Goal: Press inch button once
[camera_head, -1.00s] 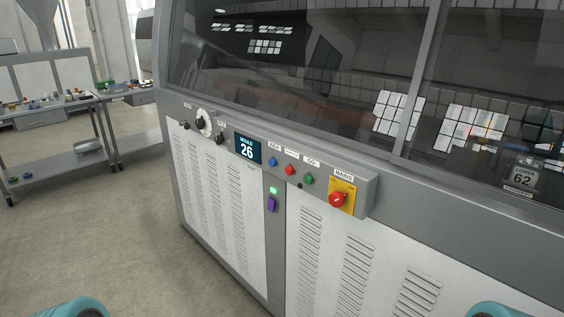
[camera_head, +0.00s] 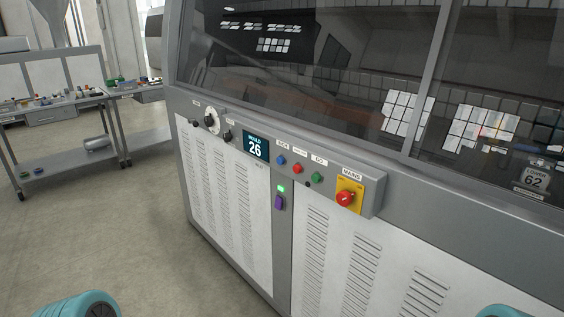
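The machine's control strip runs along its front below the window. The blue button (camera_head: 281,160) sits under a small label that seems to read INCH. A red button (camera_head: 297,168) and a green button (camera_head: 317,177), labelled GO, are to its right. The display (camera_head: 255,147) reads MOULD 26. The red mains knob (camera_head: 346,198) stands on a yellow plate at the right end. Teal parts of my arms show at the bottom left and bottom right corners. Neither gripper is in view, and nothing touches the buttons.
A dial (camera_head: 212,120) and small black knobs are on the strip's left. A workbench (camera_head: 62,168) with small items stands at the left. The floor (camera_head: 110,235) between is clear.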

